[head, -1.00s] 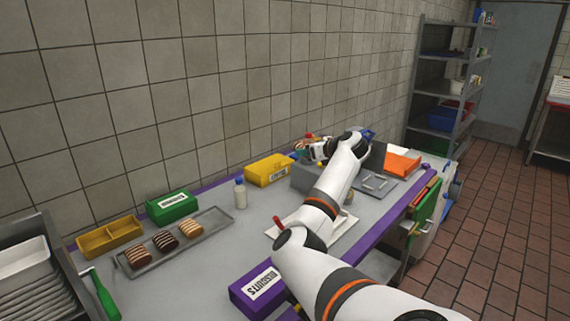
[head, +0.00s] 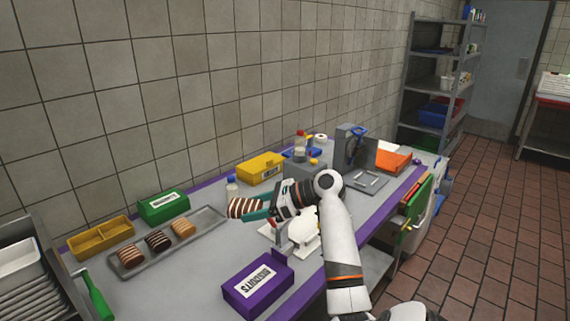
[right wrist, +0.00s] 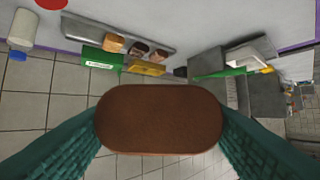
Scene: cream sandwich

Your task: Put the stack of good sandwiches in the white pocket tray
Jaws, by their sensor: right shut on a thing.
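My right gripper (head: 256,214), with teal fingers, is shut on a sandwich stack (head: 240,207) with brown and white stripes. It holds the stack over the middle of the table. In the right wrist view the stack shows as a brown rounded block (right wrist: 160,118) between the fingers. A grey metal tray (head: 205,222) on the table holds three sandwiches in a row: one brown with pale stripes (head: 131,256), one dark (head: 157,241) and one tan (head: 183,228). I cannot tell surely which thing is the white pocket tray. My left gripper is out of view.
A white bin (head: 22,262) sits on a rack at the left edge, near a green handle (head: 98,295). Yellow (head: 100,237), green (head: 163,205) and purple (head: 257,284) boxes stand on the table. A round white object (head: 303,229) stands below my right arm. A grey device (head: 352,150) stands farther back.

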